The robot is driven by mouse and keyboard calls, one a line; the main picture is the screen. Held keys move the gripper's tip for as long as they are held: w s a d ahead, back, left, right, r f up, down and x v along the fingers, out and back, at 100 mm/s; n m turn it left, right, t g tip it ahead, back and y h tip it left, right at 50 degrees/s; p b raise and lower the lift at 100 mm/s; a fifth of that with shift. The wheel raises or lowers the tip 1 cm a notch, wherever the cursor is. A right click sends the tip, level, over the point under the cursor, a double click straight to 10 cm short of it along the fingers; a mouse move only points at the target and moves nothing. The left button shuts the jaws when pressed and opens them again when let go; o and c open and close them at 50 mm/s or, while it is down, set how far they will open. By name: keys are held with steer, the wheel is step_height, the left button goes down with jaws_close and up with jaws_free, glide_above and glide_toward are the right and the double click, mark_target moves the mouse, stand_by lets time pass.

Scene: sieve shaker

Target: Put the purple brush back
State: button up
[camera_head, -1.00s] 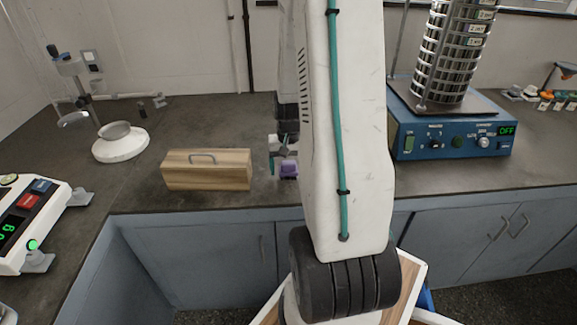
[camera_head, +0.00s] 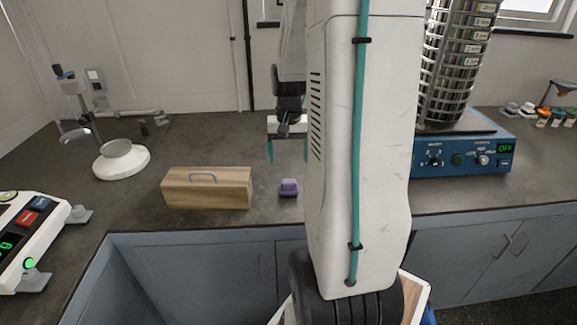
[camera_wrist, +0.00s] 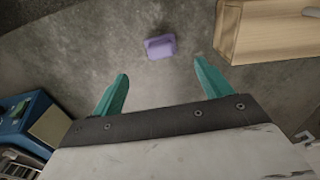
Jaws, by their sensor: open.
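The purple brush (camera_head: 289,187) lies on the dark counter near its front edge, just right of the wooden box. It also shows in the wrist view (camera_wrist: 160,46), beyond and between the fingertips, touching neither. My gripper (camera_head: 287,152) is open and empty, raised above the counter behind the brush. Its two teal fingers stand wide apart in the wrist view (camera_wrist: 161,82). The brush's bristles cannot be made out.
A wooden box (camera_head: 207,188) with a handle stands left of the brush. A blue sieve shaker (camera_head: 463,150) with its sieve stack is at the right. A white-based stand (camera_head: 121,160) and a scale (camera_head: 25,235) are at the left. Counter around the brush is clear.

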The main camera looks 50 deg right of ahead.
steer(key=s+a+r+n, duration=0.1)
steer(key=a+r+n, duration=0.3)
steer(key=a, duration=0.5)
steer(key=s+a+r+n, duration=0.1)
steer(key=a+r, duration=0.6)
steer(key=a, duration=0.3)
steer(key=s+a+r+n+t, duration=0.1)
steer(key=s+a+n, duration=0.4)
steer(key=s+a, duration=0.5)
steer(key=shift+s+a+r, duration=0.25)
steer(key=shift+a+r, duration=0.3)
steer(key=shift+r, duration=0.1)
